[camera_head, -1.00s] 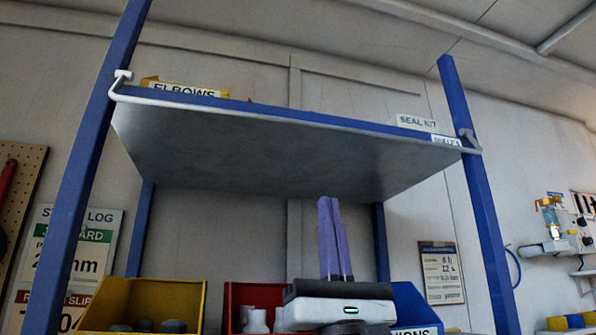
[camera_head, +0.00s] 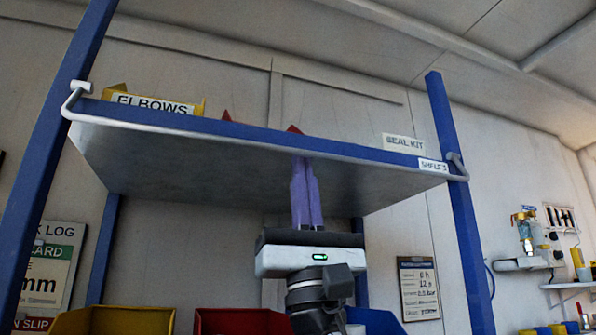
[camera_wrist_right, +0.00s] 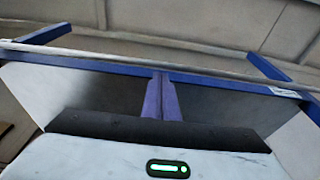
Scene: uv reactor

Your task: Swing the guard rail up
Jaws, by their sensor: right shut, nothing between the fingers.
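The guard rail (camera_head: 200,137) is a thin white bar with bent ends, fixed to the two blue posts. In the head view it runs low along the front edge of the shelf (camera_head: 190,172). My right gripper (camera_head: 301,160) has purple fingers, shut and empty, pointing up. Their tips overlap the shelf's front edge near its middle. In the wrist view the rail (camera_wrist_right: 220,72) crosses just beyond the tips of the right gripper (camera_wrist_right: 160,75); I cannot tell whether they touch. My left gripper is not in view.
A yellow ELBOWS bin (camera_head: 150,103) and a SEAL KIT label (camera_head: 404,143) show on the shelf. A blue post stands at left (camera_head: 50,150) and at right (camera_head: 455,200). Yellow (camera_head: 115,320) and red (camera_head: 240,321) bins stand below. Space above the shelf front looks free.

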